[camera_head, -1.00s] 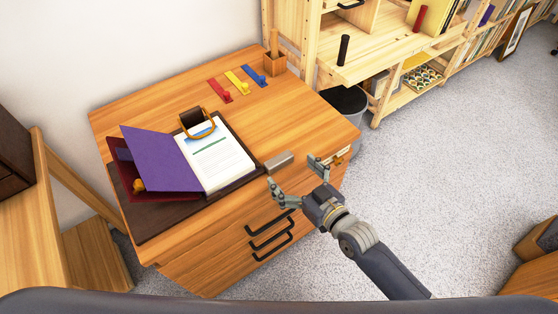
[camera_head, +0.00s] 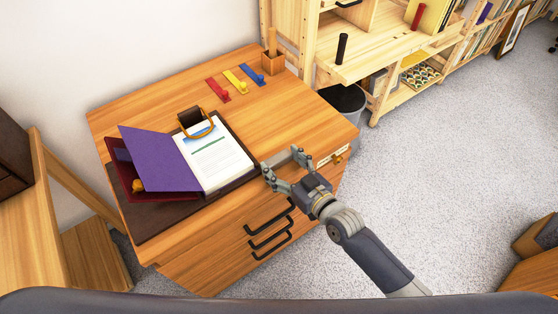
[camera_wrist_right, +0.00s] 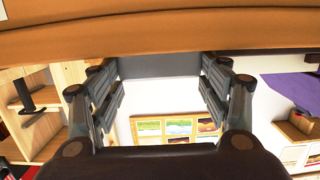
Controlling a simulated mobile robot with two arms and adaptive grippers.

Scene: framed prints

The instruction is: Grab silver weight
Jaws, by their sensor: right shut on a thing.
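The silver weight, a small grey block, lies near the front right edge of the wooden drawer cabinet (camera_head: 290,122). My right gripper (camera_head: 286,160) is at that edge with its fingers on either side of the weight, shut on it. In the head view the fingers hide most of the weight. In the right wrist view the weight (camera_wrist_right: 158,66) is a plain grey slab spanning the gap between the two ridged fingers. My left gripper is not in view.
A dark desk pad (camera_head: 160,217) carries an open purple folder (camera_head: 157,160) and white papers (camera_head: 214,160). Red, yellow and blue hooks (camera_head: 256,76) and a wooden pen cup (camera_head: 272,64) stand at the back. A bin (camera_head: 346,100) and shelving (camera_head: 364,62) are beyond the cabinet.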

